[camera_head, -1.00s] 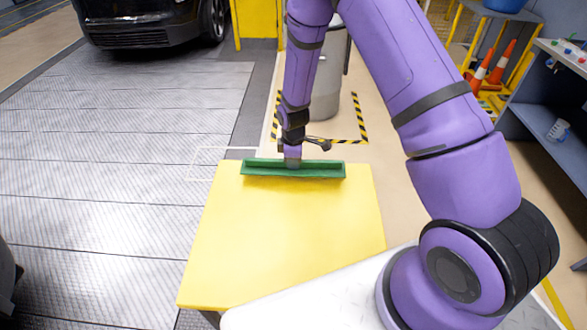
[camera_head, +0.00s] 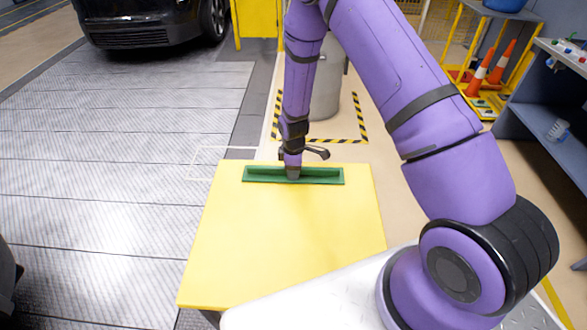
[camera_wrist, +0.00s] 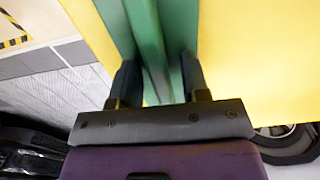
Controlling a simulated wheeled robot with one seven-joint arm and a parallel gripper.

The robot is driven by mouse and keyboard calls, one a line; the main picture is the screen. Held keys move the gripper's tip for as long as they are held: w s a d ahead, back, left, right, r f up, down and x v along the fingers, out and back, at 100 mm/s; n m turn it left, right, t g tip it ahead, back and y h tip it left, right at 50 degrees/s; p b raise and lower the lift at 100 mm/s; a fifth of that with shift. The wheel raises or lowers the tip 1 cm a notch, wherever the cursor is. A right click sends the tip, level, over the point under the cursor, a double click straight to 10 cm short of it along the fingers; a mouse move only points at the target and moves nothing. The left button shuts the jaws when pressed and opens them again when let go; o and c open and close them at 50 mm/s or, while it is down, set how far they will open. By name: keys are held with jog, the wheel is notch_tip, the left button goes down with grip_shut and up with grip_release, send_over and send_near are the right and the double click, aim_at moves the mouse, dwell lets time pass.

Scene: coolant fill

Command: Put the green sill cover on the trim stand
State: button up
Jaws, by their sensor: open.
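The green sill cover (camera_head: 322,176) is a long narrow channel lying lengthwise left to right near the far edge of a flat yellow top (camera_head: 285,235), which appears to be the trim stand. My gripper (camera_head: 292,176) points down at the middle of the cover. In the wrist view my gripper (camera_wrist: 159,65) is open, with one finger on each side of the cover's raised middle rib (camera_wrist: 150,45). The green cover (camera_wrist: 178,20) runs between and past the fingers over the yellow surface. Whether a finger touches the rib cannot be told.
The yellow top is bare in front of the cover. A grey bin (camera_head: 327,88) stands behind it inside black-and-yellow floor tape. A dark car (camera_head: 140,22) is at the far left. A shelf unit (camera_head: 555,120) and orange cones (camera_head: 500,62) are at the right.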

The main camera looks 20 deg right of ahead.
jog(key=shift+r, duration=0.1)
notch_tip(320, 180, up, 26)
jog(key=s+d+f+m+t, duration=0.1)
jog(key=s+d+m, duration=0.1)
jog(key=m, duration=0.1)
jog(key=s+d+r+m+t, duration=0.1)
jog(key=s+r+m, duration=0.1)
jog(key=s+r, duration=0.35)
jog(key=s+d+r+m+t, duration=0.1)
jog(key=s+r+m, duration=0.15)
jog(key=r, duration=0.55)
jog(key=s+d+r+m, duration=0.1)
jog(key=s+r+m, duration=0.1)
jog(key=s, duration=0.5)
jog(key=s+r+m+t, duration=0.1)
jog(key=s+r+m, duration=0.1)
jog(key=s+r, duration=0.3)
jog(key=s+d+r+m+t, duration=0.1)
jog(key=s+r, duration=0.3)
jog(key=s, duration=0.5)
jog(key=shift+s+d+r+m, duration=0.3)
jog(key=shift+s+m, duration=0.1)
jog(key=shift+m, duration=0.15)
